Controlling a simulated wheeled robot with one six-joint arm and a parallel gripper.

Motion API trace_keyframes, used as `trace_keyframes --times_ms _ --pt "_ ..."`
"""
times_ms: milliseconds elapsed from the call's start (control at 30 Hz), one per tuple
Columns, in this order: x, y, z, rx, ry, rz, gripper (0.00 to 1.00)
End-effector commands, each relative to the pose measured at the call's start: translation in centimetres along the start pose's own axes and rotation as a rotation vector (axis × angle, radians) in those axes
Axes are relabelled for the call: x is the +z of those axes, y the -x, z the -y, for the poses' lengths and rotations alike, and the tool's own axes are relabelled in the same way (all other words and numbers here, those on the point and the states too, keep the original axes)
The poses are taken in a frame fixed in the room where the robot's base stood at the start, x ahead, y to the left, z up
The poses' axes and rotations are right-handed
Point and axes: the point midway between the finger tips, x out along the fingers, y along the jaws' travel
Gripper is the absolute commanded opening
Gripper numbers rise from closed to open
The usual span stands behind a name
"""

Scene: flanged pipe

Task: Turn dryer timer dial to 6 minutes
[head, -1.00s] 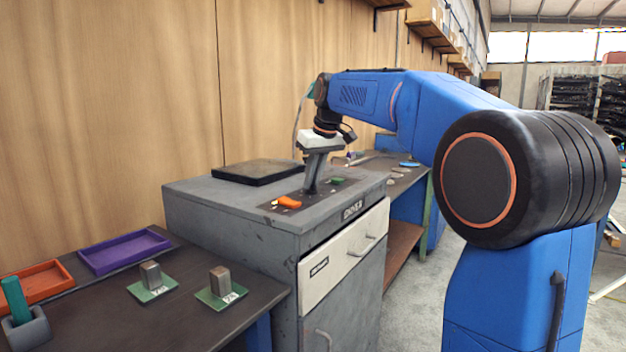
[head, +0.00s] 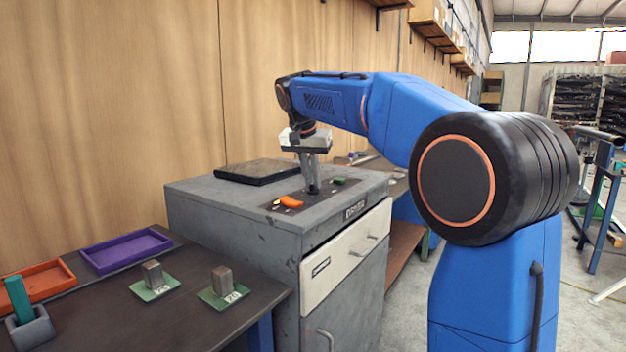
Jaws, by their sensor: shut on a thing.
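The dryer is a grey cabinet (head: 230,215) with a dark control panel (head: 271,207) on its top. My gripper (head: 313,189) points down at the middle of this panel, between an orange handle (head: 291,202) and a green part (head: 340,181). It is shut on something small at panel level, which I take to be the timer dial. The fingers hide the dial, so its pointer and minute marks cannot be read.
A black flat plate (head: 257,171) lies on the cabinet's back left. The left bench (head: 190,295) holds a purple tray (head: 127,250), an orange tray (head: 45,283), two blocks on green plates, and a green cylinder (head: 18,299) in a grey holder. A wooden wall stands behind.

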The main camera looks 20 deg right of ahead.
Motion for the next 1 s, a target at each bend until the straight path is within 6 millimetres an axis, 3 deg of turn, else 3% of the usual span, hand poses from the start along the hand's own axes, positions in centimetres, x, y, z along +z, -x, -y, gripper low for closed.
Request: trace_keyframes --times_ms 600,1000 --pt "-0.12 -0.07 0.47 0.209 -0.505 0.001 0.0" --pt "-0.17 -0.08 0.54 0.278 -0.672 0.001 0.0"
